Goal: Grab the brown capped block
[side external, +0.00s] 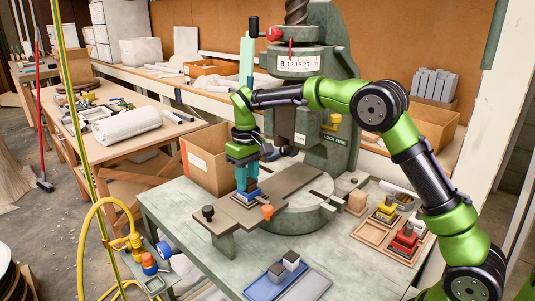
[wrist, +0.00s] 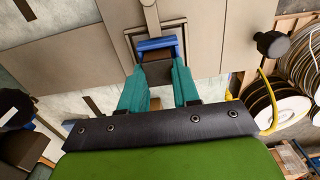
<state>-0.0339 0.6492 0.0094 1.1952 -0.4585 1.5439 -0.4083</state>
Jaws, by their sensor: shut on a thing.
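My gripper (side external: 246,179) points down over the fixture bar of the press in the side view. Its two teal fingers, also seen in the wrist view (wrist: 158,78), are shut on the sides of a brown capped block (wrist: 157,70). The block has a dark brown top and a blue part (wrist: 154,45). The blue part also shows in the side view (side external: 246,196), low at the fingertips. A square frame surrounds it on the bar. I cannot tell whether the block touches the bar, and the fingers hide much of it.
The fly press (side external: 325,90) stands behind my gripper. An orange knob (side external: 268,211) and a black knob (side external: 208,212) flank the bar. Yellow (side external: 386,209) and red (side external: 405,238) blocks sit in wooden trays at right. A blue tray (side external: 262,289) lies in front.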

